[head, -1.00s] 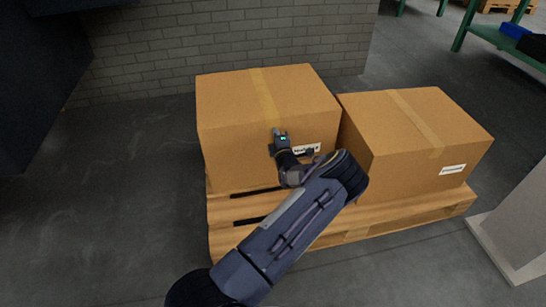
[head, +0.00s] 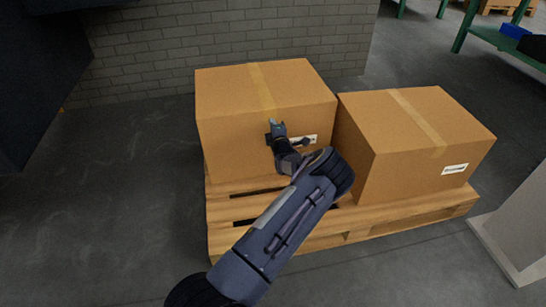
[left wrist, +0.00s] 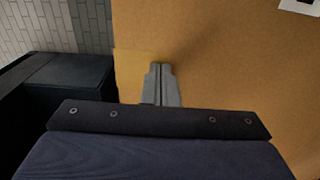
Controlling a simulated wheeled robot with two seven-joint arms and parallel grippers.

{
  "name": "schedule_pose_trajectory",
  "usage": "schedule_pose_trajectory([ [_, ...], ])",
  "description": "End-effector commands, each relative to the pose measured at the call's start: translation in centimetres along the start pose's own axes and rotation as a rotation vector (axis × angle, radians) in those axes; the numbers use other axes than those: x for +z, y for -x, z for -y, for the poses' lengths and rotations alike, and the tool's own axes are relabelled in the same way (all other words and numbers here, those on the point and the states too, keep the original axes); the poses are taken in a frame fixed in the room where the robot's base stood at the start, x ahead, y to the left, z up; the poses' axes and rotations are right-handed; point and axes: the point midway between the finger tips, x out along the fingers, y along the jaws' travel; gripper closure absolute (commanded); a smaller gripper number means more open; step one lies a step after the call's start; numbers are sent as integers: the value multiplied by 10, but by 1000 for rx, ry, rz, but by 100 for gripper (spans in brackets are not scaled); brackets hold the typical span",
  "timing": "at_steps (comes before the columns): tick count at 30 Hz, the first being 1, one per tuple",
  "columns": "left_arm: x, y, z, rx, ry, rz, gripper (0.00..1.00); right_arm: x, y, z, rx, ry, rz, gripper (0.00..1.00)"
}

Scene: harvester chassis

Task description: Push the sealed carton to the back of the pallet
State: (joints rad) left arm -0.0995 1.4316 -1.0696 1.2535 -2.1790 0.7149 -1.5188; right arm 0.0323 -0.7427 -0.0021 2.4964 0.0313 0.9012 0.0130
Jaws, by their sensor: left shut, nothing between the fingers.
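Two sealed brown cartons with tape stand side by side on the wooden pallet (head: 225,240). The left carton (head: 235,145) has a white label on its front, partly covered by my arm. My left gripper (head: 277,130) is shut and empty, with its fingertips at the left carton's front face. In the left wrist view its closed fingers (left wrist: 160,84) point at the brown carton face (left wrist: 235,70) and seem to touch it. The right carton (head: 415,125) stands close beside, nearer the front. My right gripper is not in view.
A grey brick wall (head: 150,55) stands behind the left carton, with some floor between. Bare pallet slats show in front of the left carton. A green bench (head: 500,38) is at the back right, a pale panel (head: 510,225) at the right.

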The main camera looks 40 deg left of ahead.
Motion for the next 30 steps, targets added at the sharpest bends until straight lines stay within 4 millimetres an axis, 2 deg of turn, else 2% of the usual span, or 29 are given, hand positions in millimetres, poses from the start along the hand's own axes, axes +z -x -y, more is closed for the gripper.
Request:
schedule_pose_trajectory([
  [1,-2,-6,-5,13,2,-2,100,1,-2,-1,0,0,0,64],
  [23,-2,-42,-4,13,2,-2,100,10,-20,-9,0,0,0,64],
  [30,0,-27,-8,6,-1,-1,100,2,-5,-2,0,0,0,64],
])
